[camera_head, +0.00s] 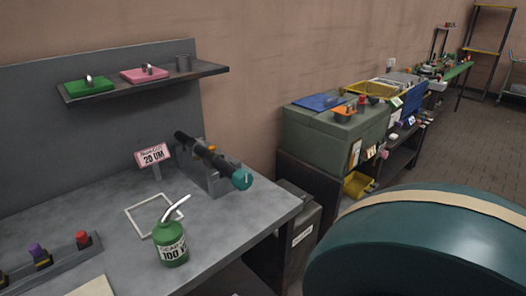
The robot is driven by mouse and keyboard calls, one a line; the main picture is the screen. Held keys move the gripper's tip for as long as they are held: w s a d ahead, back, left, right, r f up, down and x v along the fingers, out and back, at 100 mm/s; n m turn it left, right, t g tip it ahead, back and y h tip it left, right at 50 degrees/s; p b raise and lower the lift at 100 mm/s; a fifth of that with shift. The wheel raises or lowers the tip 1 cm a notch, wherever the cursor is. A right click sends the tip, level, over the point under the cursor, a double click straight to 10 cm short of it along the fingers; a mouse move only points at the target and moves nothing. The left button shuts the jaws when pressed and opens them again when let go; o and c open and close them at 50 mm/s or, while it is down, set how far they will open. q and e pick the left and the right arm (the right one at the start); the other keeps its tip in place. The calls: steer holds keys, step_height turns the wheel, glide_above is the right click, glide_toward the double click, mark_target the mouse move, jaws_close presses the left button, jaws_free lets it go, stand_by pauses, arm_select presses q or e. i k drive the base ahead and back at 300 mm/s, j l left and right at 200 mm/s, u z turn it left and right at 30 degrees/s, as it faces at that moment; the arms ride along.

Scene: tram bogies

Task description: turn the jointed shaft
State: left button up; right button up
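The jointed shaft (208,154) is dark and slants from upper left to lower right at the back right of the grey bench. It has a thicker dark section at its far end and a teal round knob (242,179) at its near end. A grey block-like mount (217,181) stands under it, with a small orange part beside the shaft. Neither of my grippers shows in the head view, and nothing is seen touching the shaft.
A green oil can (172,246) with a curved spout stands on the bench (262,208) in front of the shaft, beside a white square outline. A small sign (153,155) stands left of the shaft. A shelf (145,83) hangs above. A large teal rounded shape (420,250) fills the lower right.

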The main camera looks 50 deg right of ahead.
mark_target(242, 179)
steer(key=z, duration=1.5)
